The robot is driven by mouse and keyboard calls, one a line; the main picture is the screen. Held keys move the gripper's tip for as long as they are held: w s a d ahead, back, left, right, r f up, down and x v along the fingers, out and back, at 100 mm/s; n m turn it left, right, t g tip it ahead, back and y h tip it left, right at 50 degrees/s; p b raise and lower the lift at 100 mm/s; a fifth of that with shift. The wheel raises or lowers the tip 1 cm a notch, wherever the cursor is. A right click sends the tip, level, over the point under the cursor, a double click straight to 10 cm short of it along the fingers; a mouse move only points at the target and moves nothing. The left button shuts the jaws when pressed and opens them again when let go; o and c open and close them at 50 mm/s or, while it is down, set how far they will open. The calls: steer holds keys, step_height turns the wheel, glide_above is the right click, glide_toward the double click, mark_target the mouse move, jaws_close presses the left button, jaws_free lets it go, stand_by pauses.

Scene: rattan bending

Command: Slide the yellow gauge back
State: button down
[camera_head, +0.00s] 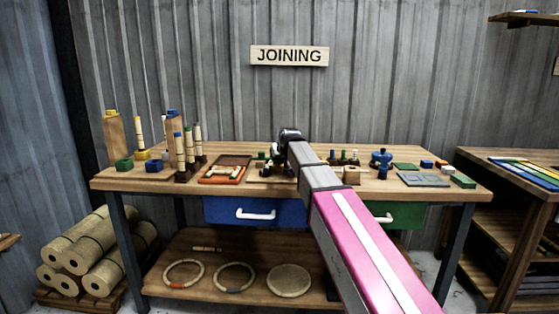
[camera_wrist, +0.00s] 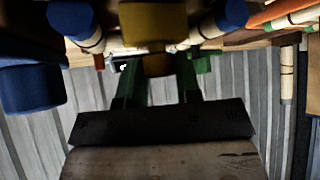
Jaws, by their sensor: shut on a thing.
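My gripper (camera_wrist: 158,72) shows in the wrist view, its two dark fingers shut on a yellow block, which looks like the yellow gauge (camera_wrist: 153,26). The gauge's wide part lies beyond the fingertips and its narrower part is between them. Pale rods with blue ends lie on both sides of it, a left one (camera_wrist: 72,20) and a right one (camera_wrist: 232,13). In the head view my gripper is over the middle of the workbench (camera_head: 420,160), and my arm hides most of it and the gauge. I cannot tell whether the gauge touches the rods.
A blue block (camera_wrist: 30,85) is at the left of the wrist view. In the head view, upright rods (camera_head: 190,150) and an orange-edged tray (camera_head: 225,169) stand left of my gripper. A blue clamp-like tool (camera_head: 381,159) and grey plate (camera_head: 423,180) are to the right.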

steer(key=s, duration=0.8)
steer(key=shift+a, duration=0.1)
steer(key=shift+w, duration=0.1)
steer(key=c, duration=0.8)
jaws_free()
steer(key=v, duration=1.1)
steer(key=shift+f, duration=0.1)
